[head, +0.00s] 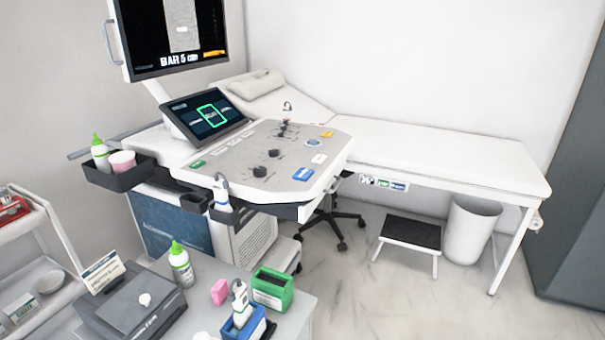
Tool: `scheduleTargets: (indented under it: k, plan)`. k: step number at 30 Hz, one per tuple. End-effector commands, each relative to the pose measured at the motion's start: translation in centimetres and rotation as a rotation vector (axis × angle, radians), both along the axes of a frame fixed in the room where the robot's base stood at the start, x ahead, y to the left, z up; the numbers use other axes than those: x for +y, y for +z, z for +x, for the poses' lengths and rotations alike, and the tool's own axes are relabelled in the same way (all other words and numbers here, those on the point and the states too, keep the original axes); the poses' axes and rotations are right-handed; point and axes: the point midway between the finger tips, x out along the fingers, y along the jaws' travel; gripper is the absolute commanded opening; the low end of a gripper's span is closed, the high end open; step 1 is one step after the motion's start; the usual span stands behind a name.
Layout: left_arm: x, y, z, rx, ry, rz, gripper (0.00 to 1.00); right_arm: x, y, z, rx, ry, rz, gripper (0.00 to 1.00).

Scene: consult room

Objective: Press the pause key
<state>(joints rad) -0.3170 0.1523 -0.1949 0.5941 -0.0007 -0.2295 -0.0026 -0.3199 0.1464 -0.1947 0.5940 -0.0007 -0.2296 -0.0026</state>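The ultrasound machine's control panel (245,155) is in the middle of the head view. It carries a blue key (303,174), a white key (319,158), an orange key (327,134) and a green key (197,164). Their labels are too small to read, so I cannot tell which is the pause key. Black knobs and sliders and a round blue-grey control (313,143) are also on the panel. A tilted touch screen (208,113) with a green outlined box stands behind it. The upper monitor (178,30) shows "BAR 5 cm". Neither of my grippers is in view.
A near table holds a printer (130,308), a green-capped bottle (180,264), a green box (272,288) and a blue holder (243,325). A white cart (45,225) is at left. The exam couch (440,158), step stool (410,235) and bin (470,229) are at right.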

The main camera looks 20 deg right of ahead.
Motion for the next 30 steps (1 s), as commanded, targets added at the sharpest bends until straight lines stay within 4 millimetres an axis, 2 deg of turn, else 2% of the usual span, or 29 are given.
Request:
scheduleTargets:
  k: [1,8,30]
  plan:
    - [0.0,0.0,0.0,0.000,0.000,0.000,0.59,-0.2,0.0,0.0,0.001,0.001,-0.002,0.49]
    - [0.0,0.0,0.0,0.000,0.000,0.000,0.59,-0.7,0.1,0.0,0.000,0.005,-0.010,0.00]
    - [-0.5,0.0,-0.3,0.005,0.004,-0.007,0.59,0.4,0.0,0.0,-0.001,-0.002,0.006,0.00]
